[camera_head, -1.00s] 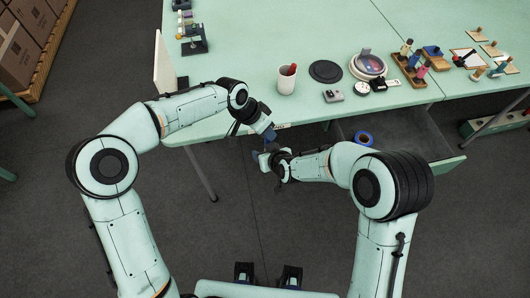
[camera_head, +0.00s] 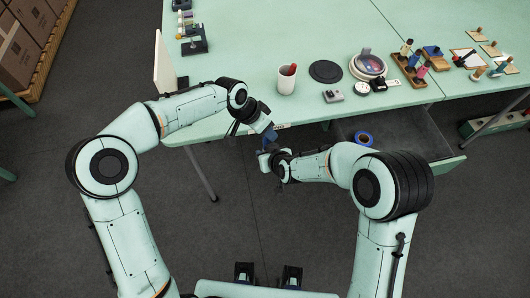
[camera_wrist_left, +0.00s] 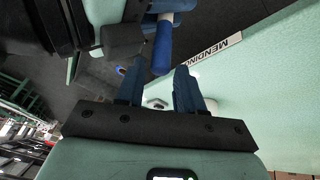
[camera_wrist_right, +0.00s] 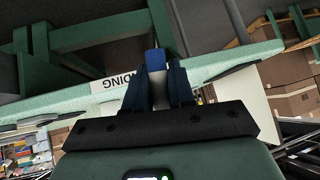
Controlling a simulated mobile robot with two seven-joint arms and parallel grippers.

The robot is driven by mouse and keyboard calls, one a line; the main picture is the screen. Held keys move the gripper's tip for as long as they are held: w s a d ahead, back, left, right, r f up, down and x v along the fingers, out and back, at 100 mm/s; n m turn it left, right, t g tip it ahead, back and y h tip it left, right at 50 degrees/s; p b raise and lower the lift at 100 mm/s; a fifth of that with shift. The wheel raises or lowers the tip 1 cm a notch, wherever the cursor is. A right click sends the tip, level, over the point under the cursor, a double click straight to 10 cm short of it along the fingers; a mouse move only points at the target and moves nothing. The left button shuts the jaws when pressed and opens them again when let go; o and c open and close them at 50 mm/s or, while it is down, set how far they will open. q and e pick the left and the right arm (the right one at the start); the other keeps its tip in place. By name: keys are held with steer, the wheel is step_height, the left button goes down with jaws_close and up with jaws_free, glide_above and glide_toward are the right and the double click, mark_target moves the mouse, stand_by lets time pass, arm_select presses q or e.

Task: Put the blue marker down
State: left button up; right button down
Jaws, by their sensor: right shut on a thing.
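The blue marker has a white body (camera_wrist_right: 156,92) and a blue end (camera_wrist_right: 155,60), and stands between the fingers of my right gripper in the right wrist view. My right gripper (camera_head: 267,158) is shut on it, in front of the table's near edge. The marker's blue end (camera_wrist_left: 162,50) also shows in the left wrist view. My left gripper (camera_head: 270,137) is open and empty, close to the right one. In the left wrist view the blue end appears between its two spread fingertips (camera_wrist_left: 160,70); contact cannot be told.
The green table (camera_head: 240,60) has clear room left of the white cup (camera_head: 287,80), which holds a red item. A black disc (camera_head: 325,71) and small items stand to the right.

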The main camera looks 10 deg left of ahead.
arm_select(q)
steer(key=shift+s+d, duration=0.3)
steer(key=shift+d, duration=0.05)
arm_select(e)
steer(key=shift+w+a+r, duration=0.1)
steer(key=shift+w+r, duration=0.05)
steer(key=shift+r, duration=0.05)
